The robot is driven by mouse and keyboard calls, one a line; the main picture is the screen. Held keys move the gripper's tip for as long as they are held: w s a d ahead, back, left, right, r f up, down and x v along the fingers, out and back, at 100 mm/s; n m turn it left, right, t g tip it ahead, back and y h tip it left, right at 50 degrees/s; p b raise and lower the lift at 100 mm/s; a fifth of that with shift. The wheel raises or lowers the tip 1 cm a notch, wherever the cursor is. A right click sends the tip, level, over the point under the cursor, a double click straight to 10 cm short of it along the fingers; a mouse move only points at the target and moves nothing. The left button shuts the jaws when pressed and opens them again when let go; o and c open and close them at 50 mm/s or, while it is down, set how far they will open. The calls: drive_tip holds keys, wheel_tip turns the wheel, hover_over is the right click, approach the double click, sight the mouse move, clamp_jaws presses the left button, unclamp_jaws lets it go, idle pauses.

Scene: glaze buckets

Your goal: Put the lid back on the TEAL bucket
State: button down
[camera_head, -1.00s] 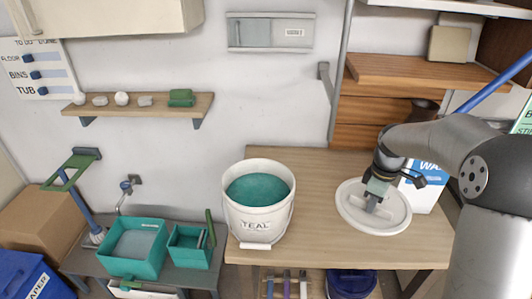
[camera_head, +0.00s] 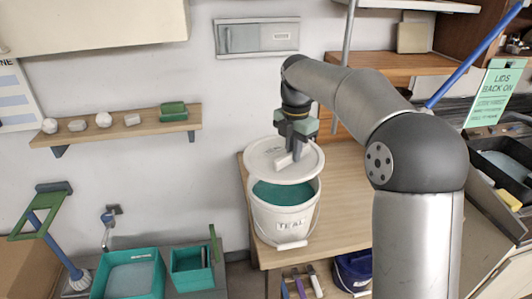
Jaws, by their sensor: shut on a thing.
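The white TEAL bucket (camera_head: 284,219) stands upright on the wooden table, with teal glaze (camera_head: 283,193) showing at its front. The round white lid (camera_head: 262,158) is above the bucket and covers the back part of its mouth. The lid looks slightly tilted and set back from the rim. I cannot tell whether its far edge touches the rim. My gripper (camera_head: 295,150) is shut on the lid's raised white handle, pointing down. The gripper hides part of the lid's right side.
The wooden table (camera_head: 345,225) is clear to the right of the bucket. Teal tubs (camera_head: 128,275) stand at lower left. A wall shelf with stones (camera_head: 115,128) is at left. A green sign (camera_head: 494,95) and a dark tray (camera_head: 503,170) are at right.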

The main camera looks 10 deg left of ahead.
drive_tip(key=shift+w+d+f+b, duration=0.1)
drive_tip(key=shift+d+f+b, duration=0.15)
drive_tip(key=shift+f+b, duration=0.35)
wheel_tip(320, 180, down, 3)
drive_tip(key=b, duration=0.3)
drive_tip(key=shift+f+b, duration=0.5)
drive_tip(key=shift+f, duration=0.55)
drive_tip(key=shift+r+p, duration=0.1)
drive_tip(key=shift+p, duration=0.25)
drive_tip(key=shift+f, duration=0.9)
idle(1.2)
drive_tip(key=c, duration=0.9)
unclamp_jaws()
drive_tip(key=shift+r+p, duration=3.35)
drive_tip(key=shift+r, duration=0.2)
